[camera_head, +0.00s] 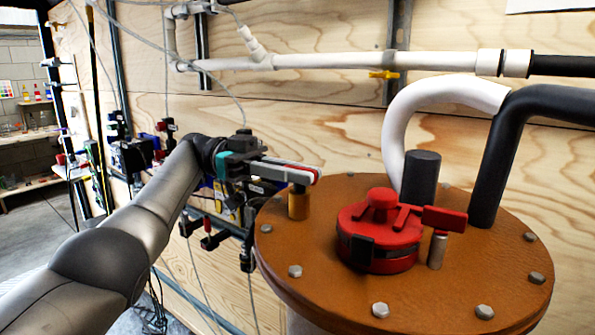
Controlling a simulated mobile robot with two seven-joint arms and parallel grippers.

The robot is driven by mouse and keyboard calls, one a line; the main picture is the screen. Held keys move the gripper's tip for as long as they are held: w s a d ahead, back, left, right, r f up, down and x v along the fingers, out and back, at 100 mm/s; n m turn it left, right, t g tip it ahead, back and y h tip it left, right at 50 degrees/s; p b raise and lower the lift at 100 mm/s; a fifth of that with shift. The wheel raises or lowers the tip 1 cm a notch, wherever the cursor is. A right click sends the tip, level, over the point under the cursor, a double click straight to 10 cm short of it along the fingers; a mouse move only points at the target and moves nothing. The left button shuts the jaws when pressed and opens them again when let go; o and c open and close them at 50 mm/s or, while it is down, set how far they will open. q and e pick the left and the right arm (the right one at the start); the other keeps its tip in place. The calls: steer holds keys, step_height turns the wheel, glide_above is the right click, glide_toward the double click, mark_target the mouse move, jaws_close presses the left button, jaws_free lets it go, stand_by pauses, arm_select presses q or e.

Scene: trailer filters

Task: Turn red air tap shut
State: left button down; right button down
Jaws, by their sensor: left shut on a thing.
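The red air tap (301,166) shows as a thin red strip between the fingers of my left gripper (297,172). A brass stem (298,203) stands directly below it on the round brown lid. My left gripper is shut on the tap's red handle, and its pale fingers hide most of it. My right gripper is out of view.
The brown lid (460,285) has bolts around its rim. A red cap with a lever (380,235) stands to the right of the tap. White (398,130) and black (500,150) hoses rise behind. A yellow-handled valve (384,75) sits on the wall pipe.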

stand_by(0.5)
arm_select(q)
steer(key=c, duration=0.9)
jaws_free()
